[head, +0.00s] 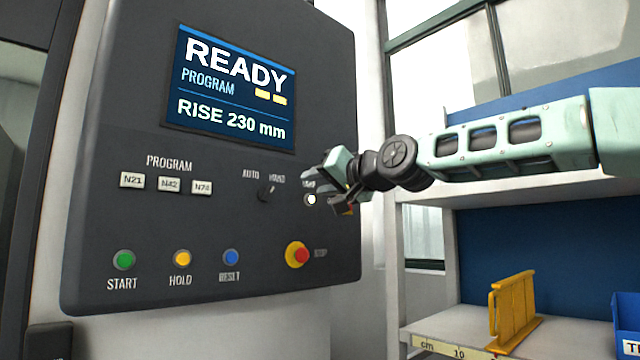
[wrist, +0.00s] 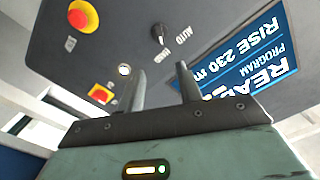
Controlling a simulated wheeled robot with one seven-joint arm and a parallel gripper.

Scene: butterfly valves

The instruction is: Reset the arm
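My gripper (head: 318,188) is in front of the right edge of a dark control panel (head: 90,225) in the head view. In the wrist view my gripper (wrist: 161,70) shows two dark fingers with a clear gap and nothing between them. The panel's screen (head: 232,90) reads READY, PROGRAM, RISE 230 mm. A mode knob (head: 267,193) marked AUTO and HAND is left of the gripper; it also shows in the wrist view (wrist: 158,33). A small white lamp or button (head: 311,200) is close by the fingers. Contact with the panel cannot be told.
Below are green START (head: 124,260), yellow HOLD (head: 182,258), blue RESET (head: 231,257) and a red stop button (head: 299,255). A second red-and-yellow control (wrist: 101,93) shows in the wrist view. A shelf (head: 410,225) at right holds a yellow rack (head: 513,310) and a blue bin (head: 627,318).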

